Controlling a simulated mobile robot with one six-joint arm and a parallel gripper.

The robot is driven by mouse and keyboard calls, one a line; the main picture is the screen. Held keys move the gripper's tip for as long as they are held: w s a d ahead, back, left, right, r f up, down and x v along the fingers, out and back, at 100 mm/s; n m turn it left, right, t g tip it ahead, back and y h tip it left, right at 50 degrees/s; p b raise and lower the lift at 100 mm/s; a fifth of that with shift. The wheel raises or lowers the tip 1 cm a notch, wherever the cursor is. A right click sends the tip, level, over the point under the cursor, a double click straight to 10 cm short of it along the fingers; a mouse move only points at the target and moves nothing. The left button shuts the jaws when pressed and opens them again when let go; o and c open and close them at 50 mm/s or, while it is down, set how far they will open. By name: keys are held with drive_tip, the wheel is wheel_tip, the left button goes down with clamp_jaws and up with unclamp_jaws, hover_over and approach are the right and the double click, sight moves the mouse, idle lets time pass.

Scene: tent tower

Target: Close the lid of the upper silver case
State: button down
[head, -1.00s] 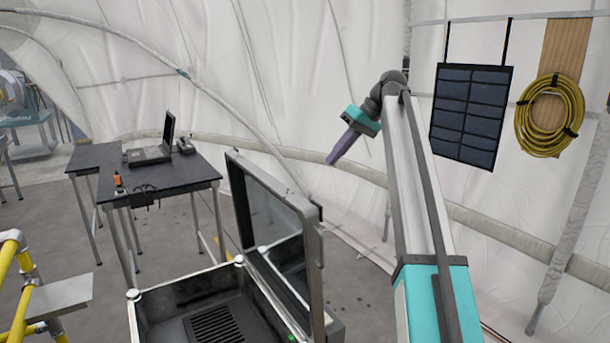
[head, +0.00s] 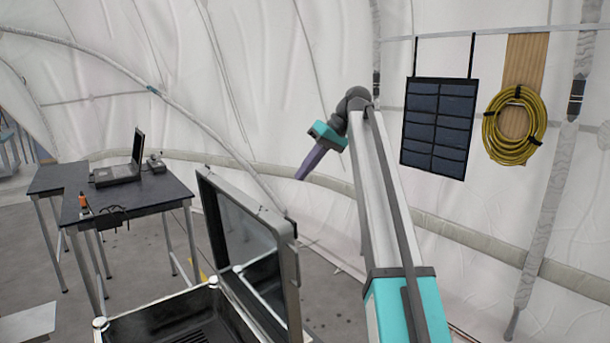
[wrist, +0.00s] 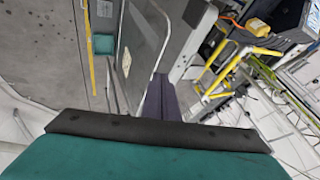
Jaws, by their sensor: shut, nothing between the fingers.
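The silver case (head: 118,322) is at the bottom of the head view, its dark interior partly cut off by the frame edge. Its lid (head: 292,262) stands open, upright and leaning slightly back, with a dark glassy inner panel (head: 243,247). My gripper (head: 302,176) is shut and empty, above and to the right of the lid, on its outer side, and apart from it in the head view. In the wrist view the gripper's purple fingers (wrist: 160,97) are together, and the lid (wrist: 146,38) shows beyond them. Whether another case is below is hidden.
A solar panel (head: 438,127) and a coiled yellow cable (head: 513,125) hang on the tent wall at the right. Yellow railing (wrist: 235,70) shows in the wrist view.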

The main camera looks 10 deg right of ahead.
drive_tip(key=a+f+b, duration=0.5)
drive_tip(key=a+f, duration=0.2)
drive_tip(key=a, duration=0.1)
drive_tip(key=shift+a+f+b, duration=0.15)
drive_tip(key=shift+a+b, duration=0.05)
drive_tip(key=shift+b, duration=0.15)
idle(0.4)
drive_tip(key=shift+s+a, duration=0.1)
drive_tip(key=shift+s, duration=0.05)
